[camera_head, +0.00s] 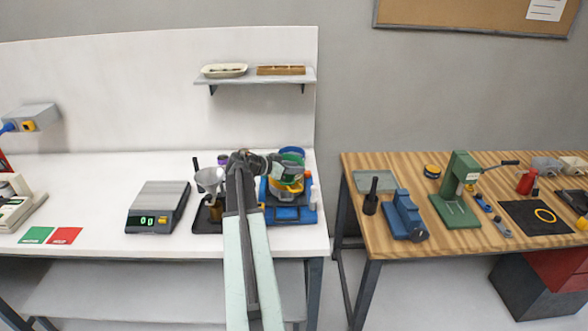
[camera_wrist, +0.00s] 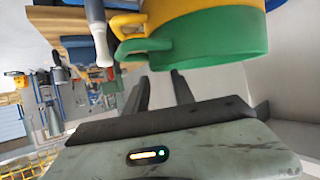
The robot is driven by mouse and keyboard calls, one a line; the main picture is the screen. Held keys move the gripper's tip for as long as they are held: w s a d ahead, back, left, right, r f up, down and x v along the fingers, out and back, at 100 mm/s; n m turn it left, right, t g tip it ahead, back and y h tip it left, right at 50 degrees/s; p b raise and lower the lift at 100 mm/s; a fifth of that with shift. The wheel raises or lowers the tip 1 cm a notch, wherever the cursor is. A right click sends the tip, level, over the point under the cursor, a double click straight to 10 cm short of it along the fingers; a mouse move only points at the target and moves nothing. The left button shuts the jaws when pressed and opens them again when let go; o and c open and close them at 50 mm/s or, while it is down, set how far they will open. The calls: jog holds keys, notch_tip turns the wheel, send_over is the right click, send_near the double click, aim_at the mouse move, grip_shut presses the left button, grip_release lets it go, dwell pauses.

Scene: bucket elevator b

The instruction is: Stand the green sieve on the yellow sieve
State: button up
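The green sieve (camera_wrist: 215,45) fills the upper right of the wrist view, with its loop handle (camera_wrist: 145,50) pointing left. The yellow sieve (camera_wrist: 195,10) shows directly beyond it, with its handle in line with the green one. In the head view, the yellow sieve (camera_head: 291,188) is at the blue machine, partly hidden by my arm. My gripper (camera_wrist: 161,78) has its two fingers apart, with a visible gap between them. Its fingertips are close to the green sieve's lower edge and handle. I cannot tell whether they touch it.
The blue machine (camera_head: 291,214) stands at the white bench's right end. A funnel (camera_head: 209,179) on a stand and a scale (camera_head: 158,207) are left of it. A wall shelf (camera_head: 255,80) hangs above. A wooden table (camera_head: 385,262) stands to the right across a gap.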

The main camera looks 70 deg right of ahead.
jog(key=p+v, duration=0.4)
jog(key=v, duration=0.8)
jog(key=shift+p, duration=0.4)
